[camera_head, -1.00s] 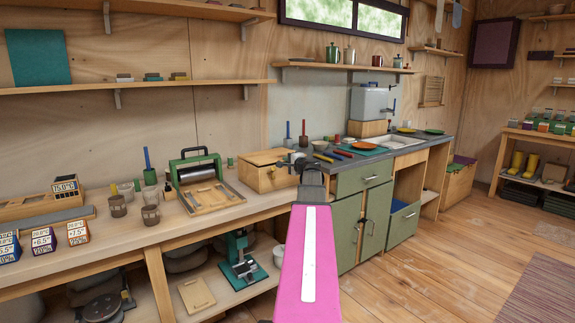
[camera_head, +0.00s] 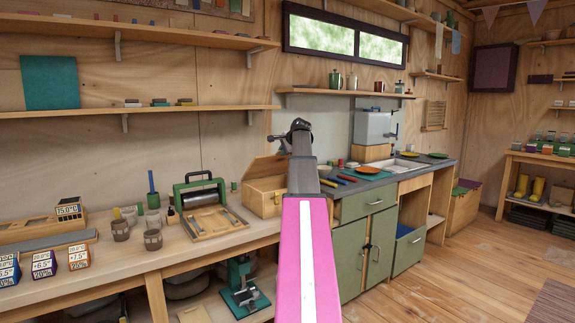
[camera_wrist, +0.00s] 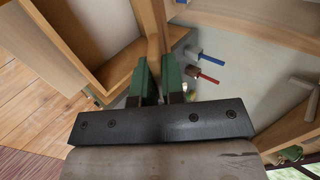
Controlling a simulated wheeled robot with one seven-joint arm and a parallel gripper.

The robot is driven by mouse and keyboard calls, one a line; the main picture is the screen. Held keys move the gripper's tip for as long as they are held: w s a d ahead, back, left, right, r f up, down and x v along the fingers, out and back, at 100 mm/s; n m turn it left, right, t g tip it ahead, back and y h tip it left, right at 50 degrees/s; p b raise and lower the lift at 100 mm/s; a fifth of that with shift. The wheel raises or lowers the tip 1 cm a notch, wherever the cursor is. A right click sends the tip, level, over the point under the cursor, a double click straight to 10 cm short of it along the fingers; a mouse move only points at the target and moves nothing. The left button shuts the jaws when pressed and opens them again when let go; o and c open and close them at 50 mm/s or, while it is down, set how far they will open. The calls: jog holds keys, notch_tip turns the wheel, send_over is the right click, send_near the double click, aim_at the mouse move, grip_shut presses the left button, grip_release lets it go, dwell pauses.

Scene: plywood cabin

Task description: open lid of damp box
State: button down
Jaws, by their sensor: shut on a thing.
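The damp box is the pale wooden box (camera_head: 262,198) on the workbench, left of the green cabinet. Its lid (camera_head: 266,167) is tilted up at the front, partly raised. My gripper (camera_head: 299,128) is above the box's right side; my pink arm hides the box's right part. In the wrist view, my gripper's green fingers (camera_wrist: 162,82) are shut on a thin wooden part, apparently the edge of the lid (camera_wrist: 154,45). The fingertips and the exact grip are partly hidden in the head view.
Cups (camera_head: 121,230) and number blocks (camera_head: 43,264) are further left. A shelf (camera_head: 340,94) hangs above. The counter with plates and sink (camera_head: 400,165) lies to the right.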

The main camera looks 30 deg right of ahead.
jog(key=w+a+r+g, duration=0.1)
jog(key=w+r, duration=0.3)
jog(key=w, duration=0.5)
jog(key=w+r+g, duration=0.2)
jog(key=w+r, duration=0.2)
jog(key=w, duration=0.5)
jog(key=shift+w+a+g, duration=0.25)
jog(key=shift+a+g, duration=0.1)
jog(key=shift+g, duration=0.05)
jog(key=shift+f, duration=0.1)
jog(key=c, duration=1.2)
grip_release()
jog(key=shift+r, duration=0.2)
